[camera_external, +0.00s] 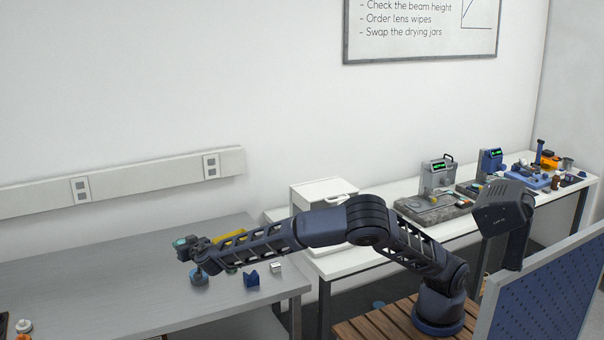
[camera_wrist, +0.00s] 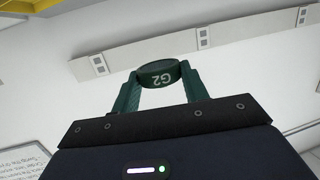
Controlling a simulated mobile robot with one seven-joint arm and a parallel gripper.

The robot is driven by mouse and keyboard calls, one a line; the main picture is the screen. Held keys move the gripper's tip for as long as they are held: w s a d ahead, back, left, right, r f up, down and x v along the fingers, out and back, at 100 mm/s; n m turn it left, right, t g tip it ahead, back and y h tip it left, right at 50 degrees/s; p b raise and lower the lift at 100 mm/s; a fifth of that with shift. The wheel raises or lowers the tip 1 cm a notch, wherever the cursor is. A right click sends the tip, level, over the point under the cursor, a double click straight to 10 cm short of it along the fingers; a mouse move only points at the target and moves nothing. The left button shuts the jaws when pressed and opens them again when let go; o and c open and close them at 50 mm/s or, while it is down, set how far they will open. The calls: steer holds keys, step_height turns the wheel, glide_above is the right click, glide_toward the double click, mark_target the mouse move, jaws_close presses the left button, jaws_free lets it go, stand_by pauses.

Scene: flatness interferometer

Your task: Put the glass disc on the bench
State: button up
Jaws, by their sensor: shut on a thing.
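My gripper (camera_wrist: 158,82) has two green fingers shut on a round dark green piece marked G2, which I take to be the glass disc (camera_wrist: 158,75). In the wrist view it is seen close to edge-on, and no clear glass face shows. In the external view my gripper (camera_external: 186,245) is at the far left end of my outstretched arm, above the grey bench (camera_external: 100,290). The held piece is too small there to make out well. It appears held apart from the bench top.
A blue round-topped item (camera_external: 199,277) stands just below my gripper. A blue notched block (camera_external: 251,280) and a small white block (camera_external: 276,267) are to its right. A yellow piece (camera_external: 229,238) lies behind my arm. The bench's left middle is clear.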

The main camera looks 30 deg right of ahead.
mark_target(189, 305)
steer(key=f, duration=0.1)
steer(key=s+a+f, duration=0.2)
steer(key=shift+f, duration=0.1)
step_height(189, 305, down, 20)
steer(key=shift+r, duration=0.25)
stand_by(0.7)
steer(key=shift+f, duration=0.25)
steer(key=o, duration=1.1)
steer(key=v, duration=1)
steer(key=shift+s+d+r, duration=0.25)
steer(key=shift+d+r, duration=0.15)
steer(key=shift+r, duration=0.1)
